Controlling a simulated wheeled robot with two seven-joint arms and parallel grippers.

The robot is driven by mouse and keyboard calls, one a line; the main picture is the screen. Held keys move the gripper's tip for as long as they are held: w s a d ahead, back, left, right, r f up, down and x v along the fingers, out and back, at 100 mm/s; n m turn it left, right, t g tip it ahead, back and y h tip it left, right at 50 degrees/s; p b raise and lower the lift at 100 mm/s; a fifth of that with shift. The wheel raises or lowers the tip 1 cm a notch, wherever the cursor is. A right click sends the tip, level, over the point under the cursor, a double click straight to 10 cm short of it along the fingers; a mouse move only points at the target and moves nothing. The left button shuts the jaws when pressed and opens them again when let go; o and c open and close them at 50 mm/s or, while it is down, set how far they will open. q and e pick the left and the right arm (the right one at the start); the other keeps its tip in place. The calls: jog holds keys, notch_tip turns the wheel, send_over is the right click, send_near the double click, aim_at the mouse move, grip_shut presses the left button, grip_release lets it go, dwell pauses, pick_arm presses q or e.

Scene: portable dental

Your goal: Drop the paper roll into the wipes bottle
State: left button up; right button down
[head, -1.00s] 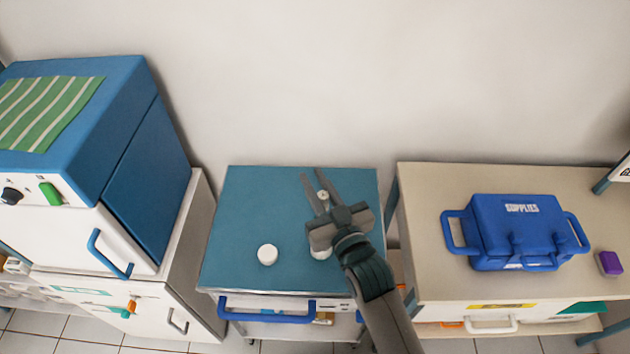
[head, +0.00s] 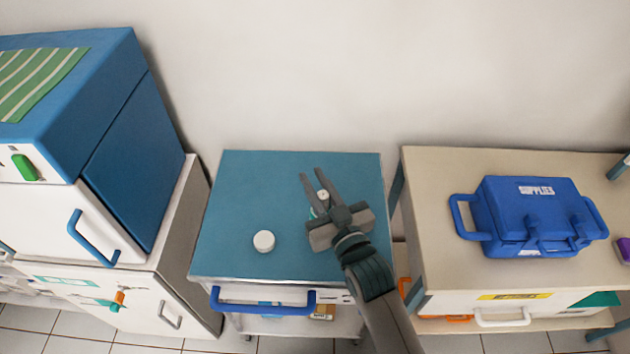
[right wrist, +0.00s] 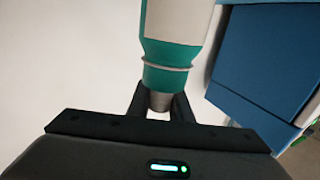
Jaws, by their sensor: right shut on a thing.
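My right gripper (head: 318,190) hangs over the teal-topped cart, its fingers shut on the paper roll (head: 323,195), which shows as a small pale round end with a dark centre. In the right wrist view the roll (right wrist: 159,100) is a short greyish cylinder between the fingers. The wipes bottle (right wrist: 178,30), white with a teal shoulder and a ring, lines up with the roll there. In the head view only a teal bit of the bottle (head: 317,212) shows beside the fingers. I cannot tell whether the roll's end is inside the bottle's mouth. My left gripper is out of view.
A round white cap (head: 264,241) lies on the cart top (head: 245,185), left of my gripper. A blue cabinet (head: 125,165) stands to the left. A blue supplies case (head: 530,215) sits on the beige table (head: 430,180) to the right. The cart's back left is clear.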

jog(key=c, duration=1.5)
grip_release()
jog(key=shift+r, duration=0.15)
notch_tip(320, 180, up, 7)
jog(key=p, duration=0.7)
jog(key=shift+p, duration=0.3)
